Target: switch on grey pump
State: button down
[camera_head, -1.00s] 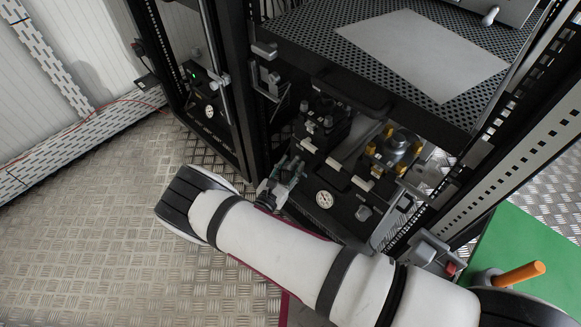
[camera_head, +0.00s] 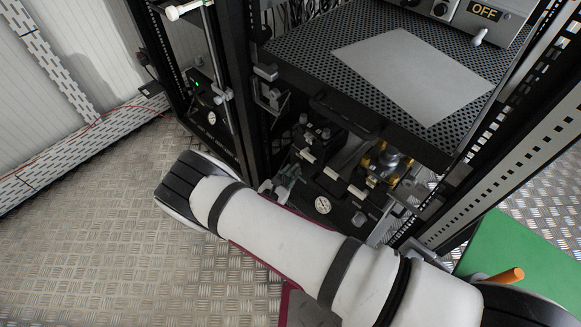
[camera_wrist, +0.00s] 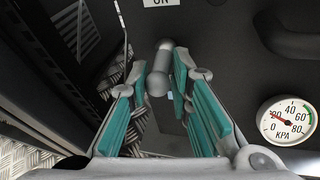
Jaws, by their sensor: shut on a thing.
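The pump unit (camera_head: 340,212) sits low in the rack, with a dark front panel, a round gauge (camera_head: 322,205) and a knob. In the wrist view its dark grey panel (camera_wrist: 225,70) shows the gauge (camera_wrist: 287,121), marked KPA, and a metal toggle lever (camera_wrist: 157,84) with a rounded tip. A white label (camera_wrist: 160,3) reading ON is partly cut off at the top edge. My gripper (camera_wrist: 159,78), with teal pads, is shut on the toggle lever. In the head view my gripper (camera_head: 283,187) is small beside the pump's left front, and the lever cannot be made out.
A perforated shelf (camera_head: 300,57) with a grey sheet overhangs the pump. A device marked OFF (camera_head: 485,12) stands above. A similar unit with a green light (camera_head: 207,108) is in the left rack. A green surface (camera_head: 520,245) with an orange handle (camera_head: 506,276) lies right. Open floor lies left.

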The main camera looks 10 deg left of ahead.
notch_tip(320, 180, up, 2)
jog(key=g+y+p, duration=0.2)
jog(key=g+p, duration=0.1)
jog(key=p, duration=0.3)
jog(key=shift+a+m+p, duration=0.1)
jog(key=shift+m+p, duration=0.2)
jog(key=shift+p, duration=0.05)
jog(key=g+p, duration=0.1)
jog(key=p, duration=0.1)
jog(key=g+y+p, duration=0.1)
jog(key=p, duration=0.1)
jog(key=shift+w+r+m+g+y, duration=0.2)
jog(key=shift+r+m+g+y, duration=0.1)
jog(key=shift+g, duration=0.1)
jog(key=shift+p, duration=0.3)
jog(key=c, duration=1.5)
grip_release()
jog(key=shift+o, duration=0.2)
jog(key=v, duration=1.2)
